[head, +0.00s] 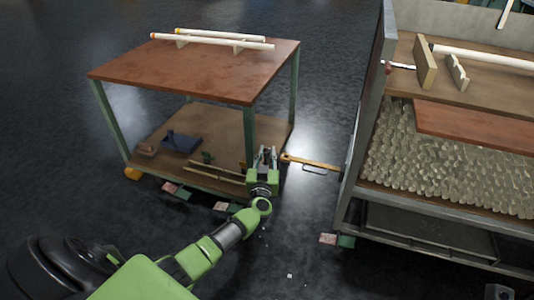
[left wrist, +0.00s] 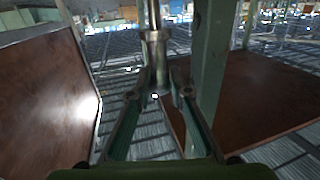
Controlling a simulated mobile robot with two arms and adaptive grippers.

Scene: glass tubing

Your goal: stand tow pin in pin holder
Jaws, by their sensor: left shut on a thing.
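My left gripper (head: 265,158) is at the near right corner of the table cart, close to the green leg. In the left wrist view its two fingers (left wrist: 156,88) close in from both sides on a slim metal pin (left wrist: 154,50) with a collar, which looks like the tow pin. The pin runs up out of the top of that view, with its lower end between the fingers. In the head view the pin is too small to make out clearly. I cannot tell which thing is the pin holder.
The cart has a brown top (head: 180,72) with white tubes (head: 220,40), and a lower shelf (head: 225,132) with a dark blue box (head: 181,143). A wooden-coloured bar (head: 312,163) spans the gap towards a rack (head: 356,170) of glass pieces. The front floor is mostly clear.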

